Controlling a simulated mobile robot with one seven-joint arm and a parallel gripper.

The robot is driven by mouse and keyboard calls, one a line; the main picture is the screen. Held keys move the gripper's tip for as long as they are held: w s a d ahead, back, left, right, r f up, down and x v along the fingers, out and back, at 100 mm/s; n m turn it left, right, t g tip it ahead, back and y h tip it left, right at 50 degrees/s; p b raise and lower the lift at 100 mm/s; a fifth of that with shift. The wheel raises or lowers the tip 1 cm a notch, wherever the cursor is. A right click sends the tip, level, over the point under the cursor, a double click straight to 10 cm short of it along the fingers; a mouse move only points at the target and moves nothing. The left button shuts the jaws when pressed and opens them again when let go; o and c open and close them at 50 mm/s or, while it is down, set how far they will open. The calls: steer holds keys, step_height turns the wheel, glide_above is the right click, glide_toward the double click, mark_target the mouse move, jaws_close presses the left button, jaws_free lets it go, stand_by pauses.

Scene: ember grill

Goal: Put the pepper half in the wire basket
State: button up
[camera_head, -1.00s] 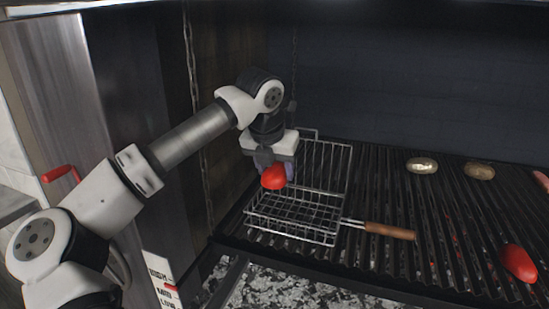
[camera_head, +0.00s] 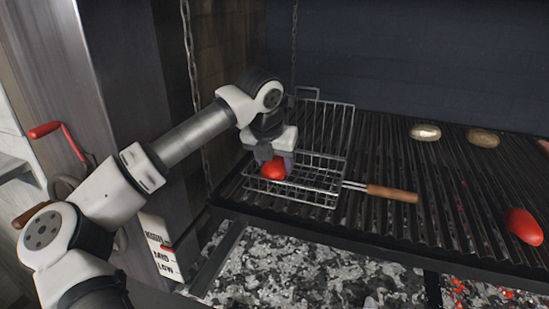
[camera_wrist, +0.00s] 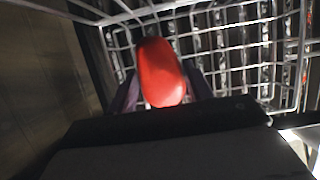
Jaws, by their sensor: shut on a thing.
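The red pepper half (camera_head: 273,169) is held in my gripper (camera_head: 275,163), at the left part of the wire basket (camera_head: 318,197). The pepper half also shows in the wrist view (camera_wrist: 161,73), between my fingers, with the basket's wires (camera_wrist: 235,50) behind it and to both sides. The basket stands on the grill grate with its lid (camera_head: 335,125) raised at the back and its wooden handle (camera_head: 392,193) pointing right. The pepper looks low, about level with the basket's rim or inside it. I cannot tell whether it touches the basket's floor.
A second red pepper half (camera_head: 523,226) lies on the grate (camera_head: 400,225) at the right. A chain (camera_head: 293,60) hangs behind the basket. A red-handled crank (camera_head: 45,130) is at the left. Embers lie below the front edge.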

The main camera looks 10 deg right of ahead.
steer(key=o, duration=1.1)
steer(key=shift+c, duration=0.2)
steer(key=shift+r+p, duration=2.05)
steer(key=shift+r, duration=2.45)
